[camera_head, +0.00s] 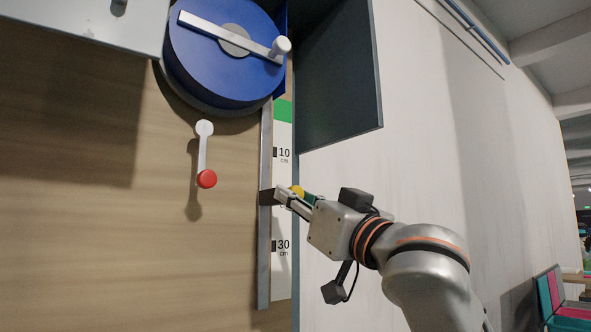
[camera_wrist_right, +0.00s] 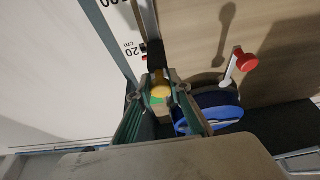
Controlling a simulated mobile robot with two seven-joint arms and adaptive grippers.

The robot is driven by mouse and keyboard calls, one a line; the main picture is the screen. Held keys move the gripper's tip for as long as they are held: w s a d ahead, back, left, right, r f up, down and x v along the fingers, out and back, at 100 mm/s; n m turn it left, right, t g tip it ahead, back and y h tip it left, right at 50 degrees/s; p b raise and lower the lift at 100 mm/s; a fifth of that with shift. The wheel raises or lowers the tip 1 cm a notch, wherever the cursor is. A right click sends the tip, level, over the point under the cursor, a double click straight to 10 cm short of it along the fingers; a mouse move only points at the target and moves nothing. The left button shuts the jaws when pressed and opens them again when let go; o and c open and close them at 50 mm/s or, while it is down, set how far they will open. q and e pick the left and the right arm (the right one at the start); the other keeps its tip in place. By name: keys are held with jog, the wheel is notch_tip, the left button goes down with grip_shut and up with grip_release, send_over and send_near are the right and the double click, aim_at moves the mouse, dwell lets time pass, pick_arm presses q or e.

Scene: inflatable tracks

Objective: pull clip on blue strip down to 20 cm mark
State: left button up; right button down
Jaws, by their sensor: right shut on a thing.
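A grey metal rail (camera_head: 265,255) runs down the left side of a white scale strip (camera_head: 282,275) with 10 cm and 30 cm marks. I see no clearly blue colour on the rail. A dark clip (camera_head: 267,197) sits on the rail between these marks, with a yellow knob (camera_head: 297,190). In the right wrist view, the clip (camera_wrist_right: 155,55) lies close beside the 20 cm mark (camera_wrist_right: 134,48). My right gripper (camera_head: 291,197) is shut on the yellow knob, which shows between its fingers (camera_wrist_right: 160,92). The 20 cm label is hidden in the head view. My left gripper is out of view.
A blue wheel (camera_head: 205,65) with a white crank handle is mounted above. A white lever with a red knob (camera_head: 206,179) hangs on the wooden panel, left of the rail. A dark panel (camera_head: 340,85) juts out at upper right. The space below the gripper is clear.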

jog(key=shift+f, duration=0.6)
jog(key=c, duration=1.8)
grip_release()
jog(key=shift+c, duration=0.2)
jog(key=shift+s, duration=0.1)
jog(key=v, duration=1.2)
